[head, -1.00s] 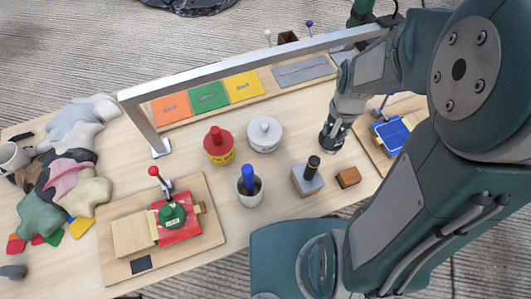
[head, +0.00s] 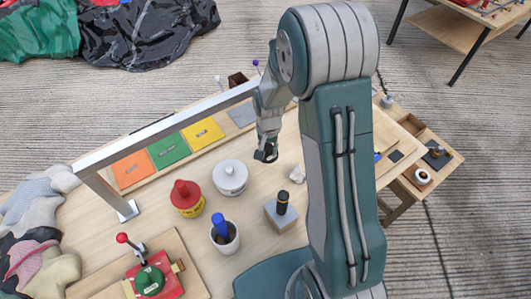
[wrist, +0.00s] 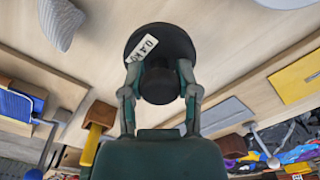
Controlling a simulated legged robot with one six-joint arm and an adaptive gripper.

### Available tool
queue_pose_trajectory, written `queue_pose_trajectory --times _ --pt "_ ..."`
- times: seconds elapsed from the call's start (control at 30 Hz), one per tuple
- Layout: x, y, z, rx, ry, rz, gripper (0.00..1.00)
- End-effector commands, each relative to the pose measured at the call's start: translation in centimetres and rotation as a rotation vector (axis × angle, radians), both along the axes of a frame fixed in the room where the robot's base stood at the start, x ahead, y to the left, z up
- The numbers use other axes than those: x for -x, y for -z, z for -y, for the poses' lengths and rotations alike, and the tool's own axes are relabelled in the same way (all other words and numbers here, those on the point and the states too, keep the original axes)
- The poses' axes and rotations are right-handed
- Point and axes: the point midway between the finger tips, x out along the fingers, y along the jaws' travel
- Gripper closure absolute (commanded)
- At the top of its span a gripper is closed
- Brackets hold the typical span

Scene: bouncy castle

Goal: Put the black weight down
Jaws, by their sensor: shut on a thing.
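The black weight (wrist: 160,42) is a round dark piece with a knob and a white label that reads about "0.4 K". My gripper (wrist: 160,88) is shut on its knob, one finger on each side, in the wrist view. In the head view my gripper (head: 266,146) hangs over the wooden table (head: 185,250), right of the white lidded pot and below the overhead bar. The weight is a small dark shape (head: 265,156) at its tip there. I cannot tell whether the weight touches the table.
A metal bar (head: 165,128) spans above the orange, green (head: 168,150) and yellow (head: 203,132) squares. Near my gripper stand a white lidded pot (head: 229,178), a red pot (head: 187,197), a white cup (head: 225,240) and a grey block with a black knob (head: 282,212).

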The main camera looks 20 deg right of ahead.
Motion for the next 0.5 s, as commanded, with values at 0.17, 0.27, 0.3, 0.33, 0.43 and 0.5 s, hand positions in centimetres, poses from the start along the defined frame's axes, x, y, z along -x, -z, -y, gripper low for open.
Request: queue_pose_trajectory --times 0.17,0.27,0.3,0.33,0.43,0.5 --pt "-0.9 1.0 -0.3 0.001 -0.001 0.003 1.00" --pt "-1.3 1.9 -0.4 0.002 -0.001 -0.001 1.00" --pt "-1.2 2.5 -0.4 0.001 -0.001 -0.002 1.00" --pt "-1.2 3.0 -0.4 0.001 -0.001 -0.002 1.00" --pt "-1.2 4.3 -0.4 0.001 -0.001 0.000 1.00" --pt "-1.2 4.5 -0.4 0.001 -0.001 0.002 1.00"
